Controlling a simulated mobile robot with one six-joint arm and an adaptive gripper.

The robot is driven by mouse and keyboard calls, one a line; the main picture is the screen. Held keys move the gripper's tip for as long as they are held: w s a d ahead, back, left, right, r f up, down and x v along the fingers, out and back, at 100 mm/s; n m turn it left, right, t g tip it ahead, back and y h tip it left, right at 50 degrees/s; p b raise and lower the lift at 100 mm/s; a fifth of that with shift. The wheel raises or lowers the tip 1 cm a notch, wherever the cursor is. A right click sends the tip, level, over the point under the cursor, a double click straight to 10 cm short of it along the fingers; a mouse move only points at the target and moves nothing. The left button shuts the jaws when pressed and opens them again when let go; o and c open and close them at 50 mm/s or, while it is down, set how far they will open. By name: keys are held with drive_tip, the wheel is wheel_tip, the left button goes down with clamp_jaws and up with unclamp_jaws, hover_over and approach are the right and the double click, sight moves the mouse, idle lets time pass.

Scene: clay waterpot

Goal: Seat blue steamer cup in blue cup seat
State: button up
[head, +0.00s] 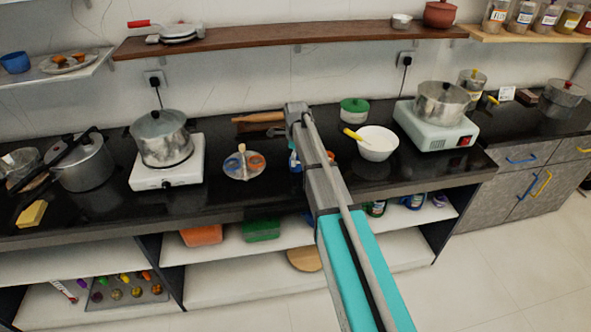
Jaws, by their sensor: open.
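A small round rack (243,174) with an upright handle stands on the dark counter, right of the left stove. It bears an orange round part (231,164) and a blue round part (257,162). I cannot tell whether the blue part is an empty seat or holds a cup. A small blue object (293,160) shows at the left edge of my arm, right of the rack, mostly hidden; I cannot tell what it is. A blue cup (15,62) stands on the upper left shelf. My arm crosses the counter, and my gripper's fingers do not show.
A pot (161,137) stands on the left white stove (168,180), and another (442,104) on the right stove. A white bowl (377,148) with a yellow-handled utensil and a green pot (354,110) stand right of my arm. The counter in front of the rack is clear.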

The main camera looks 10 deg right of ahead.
drive_tip(key=shift+f+b, duration=0.85)
drive_tip(key=shift+f, duration=0.3)
drive_tip(key=shift+c, duration=0.3)
drive_tip(key=c, duration=0.8)
